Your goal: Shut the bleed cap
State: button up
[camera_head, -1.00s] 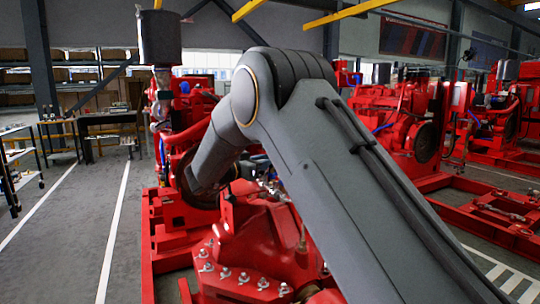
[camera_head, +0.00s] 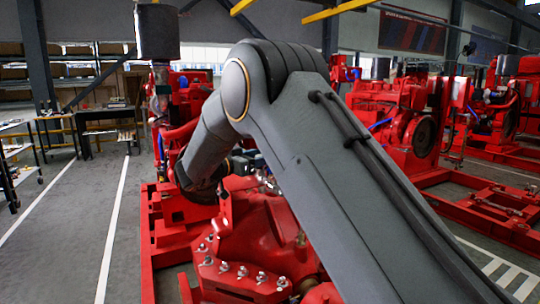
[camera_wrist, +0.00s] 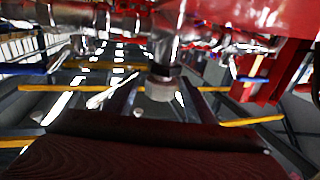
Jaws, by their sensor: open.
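In the wrist view, a small round metal fitting with a dark collar and pale end (camera_wrist: 165,86) hangs from a shiny pipe assembly. It may be the bleed cap, but I cannot tell for sure. A wide dark ridged slab along the bottom of that view looks like part of my gripper (camera_wrist: 155,128). It lies below the fitting in the picture, with a gap between them, and nothing shows held. In the head view my arm reaches down to the red pumpset (camera_head: 265,235); my gripper and the cap are hidden there.
The red pumpset has a flange with several bolts (camera_head: 240,275) close to my arm. Metal pipes (camera_wrist: 110,18) and a red body (camera_wrist: 250,15) crowd the top of the wrist view. Another red pumpset (camera_head: 410,120) stands to the right. Grey floor (camera_head: 65,225) is clear at left.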

jog(key=v, duration=0.5)
jog(key=shift+s+a, duration=0.25)
